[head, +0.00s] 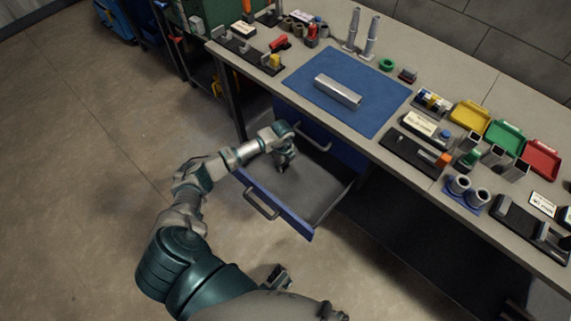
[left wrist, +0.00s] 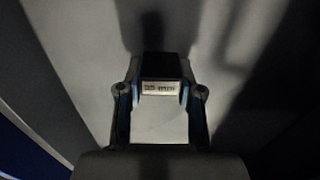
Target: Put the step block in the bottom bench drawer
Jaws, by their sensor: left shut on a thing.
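The open bench drawer (head: 319,217) has a blue front with a handle and a grey floor. It is pulled out below another blue drawer front (head: 345,150), so it looks like the bottom one. My left gripper (head: 283,167) points down inside it, toward the far left part. In the left wrist view my left gripper (left wrist: 160,92) is shut on a dark piece with a small pale label, which I take for the step block (left wrist: 160,68). The grey drawer floor is around it. I cannot tell whether the block touches the floor. The head view hides the block behind the gripper.
The bench top (head: 262,82) is above the drawer, with a blue mat (head: 375,115) and a metal bar (head: 338,91). Yellow (head: 470,114), green (head: 505,137) and red (head: 541,159) trays stand at the right. The floor left of the drawer is clear.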

